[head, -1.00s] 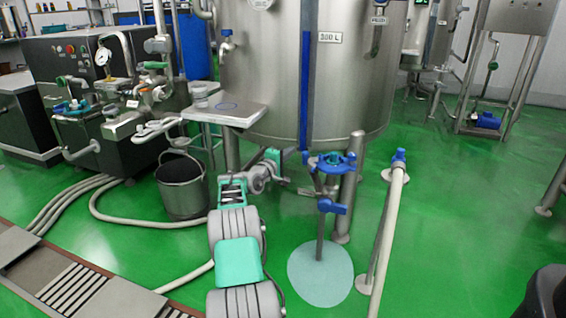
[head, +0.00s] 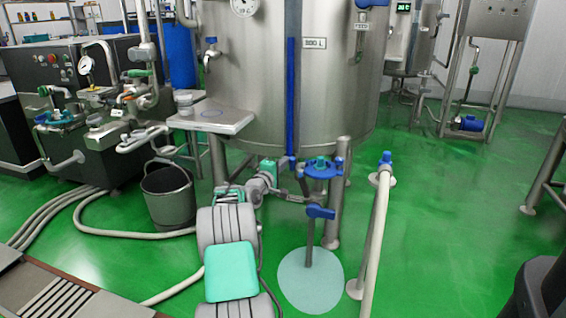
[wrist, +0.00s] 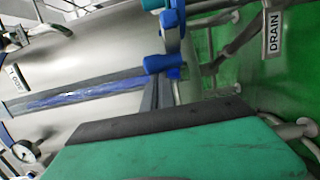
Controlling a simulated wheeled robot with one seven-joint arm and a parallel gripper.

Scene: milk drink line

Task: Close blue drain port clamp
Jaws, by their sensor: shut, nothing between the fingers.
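The blue drain port clamp (head: 320,168) sits on the pipe at the foot of the big tank, with a teal part on top. In the wrist view, blue clamp parts (wrist: 168,40) show at the top centre, beyond my gripper. I cannot tell from this whether the clamp is fully open.
A blue valve handle (head: 320,212) is below the clamp, above a pale round floor patch (head: 310,285). A DRAIN tag (wrist: 272,33) hangs at the right of the wrist view. A tank leg (head: 337,205) and slanted pipe (head: 376,235) stand right. A bucket (head: 168,195) stands left.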

